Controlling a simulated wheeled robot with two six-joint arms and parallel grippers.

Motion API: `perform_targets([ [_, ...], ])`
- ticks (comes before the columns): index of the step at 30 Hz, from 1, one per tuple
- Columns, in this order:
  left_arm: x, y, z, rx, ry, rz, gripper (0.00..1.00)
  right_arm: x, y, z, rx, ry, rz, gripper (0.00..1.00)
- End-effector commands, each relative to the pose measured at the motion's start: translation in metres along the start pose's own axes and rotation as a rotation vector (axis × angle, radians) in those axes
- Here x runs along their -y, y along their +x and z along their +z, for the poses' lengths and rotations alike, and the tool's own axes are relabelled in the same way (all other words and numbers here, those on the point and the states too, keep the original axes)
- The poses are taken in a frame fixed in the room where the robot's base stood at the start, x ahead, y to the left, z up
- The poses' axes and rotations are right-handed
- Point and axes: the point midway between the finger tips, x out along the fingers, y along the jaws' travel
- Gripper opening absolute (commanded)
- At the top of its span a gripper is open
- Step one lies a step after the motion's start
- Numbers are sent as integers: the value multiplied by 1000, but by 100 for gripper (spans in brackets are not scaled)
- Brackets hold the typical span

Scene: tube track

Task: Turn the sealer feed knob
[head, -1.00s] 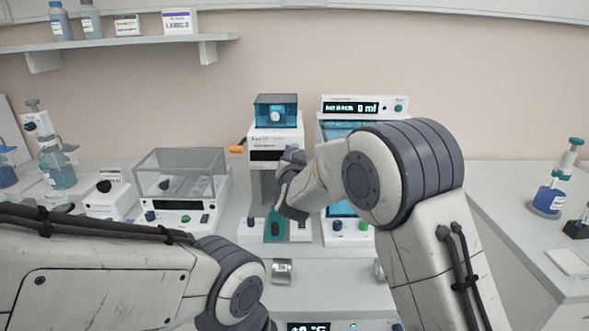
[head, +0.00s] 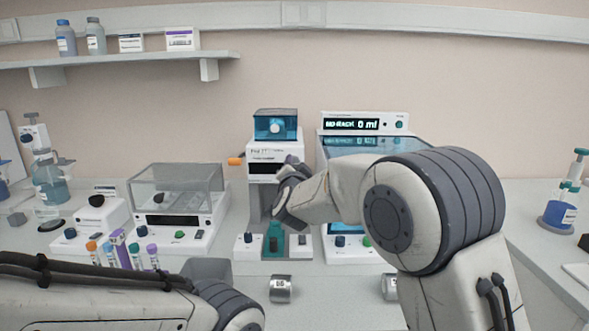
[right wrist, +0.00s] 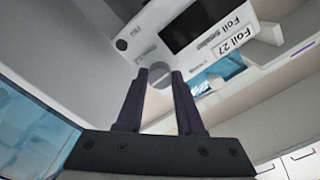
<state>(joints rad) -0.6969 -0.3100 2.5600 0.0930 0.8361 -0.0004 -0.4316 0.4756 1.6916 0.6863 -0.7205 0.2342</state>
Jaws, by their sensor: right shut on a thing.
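The sealer (head: 262,147) is the white unit at the centre of the head view, with a teal box on top and an orange handle on its left. In the right wrist view its face (right wrist: 228,28) has a dark display and "Foil 27" labels. My right gripper (right wrist: 163,85) has its two dark fingers close together over a pale grey round part (right wrist: 158,72), which looks like the feed knob, and is shut on it. In the head view the wrist is in front of the sealer's right side and the fingertips are hidden. My left gripper is out of view.
Colourful-capped tubes (head: 122,250) stand in front at left. A blue-filled bottle (head: 560,213) is at far right.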

Motion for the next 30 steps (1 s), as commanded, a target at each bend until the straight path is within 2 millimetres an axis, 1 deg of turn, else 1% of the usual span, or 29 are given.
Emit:
perform_targets([
  [8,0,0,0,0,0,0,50,0,0,0,1,0,1,0],
  [9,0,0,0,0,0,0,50,0,0,0,1,0,1,48],
  [10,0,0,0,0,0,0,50,0,0,0,1,0,1,59],
  [11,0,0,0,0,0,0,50,0,0,0,1,0,1,66],
  [19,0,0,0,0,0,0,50,0,0,0,0,-1,1,66],
  [22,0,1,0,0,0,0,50,0,-4,0,0,0,0,66],
  [26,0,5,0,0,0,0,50,0,-21,1,2,0,-1,66],
  [30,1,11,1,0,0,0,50,0,-49,1,2,1,-2,66],
])
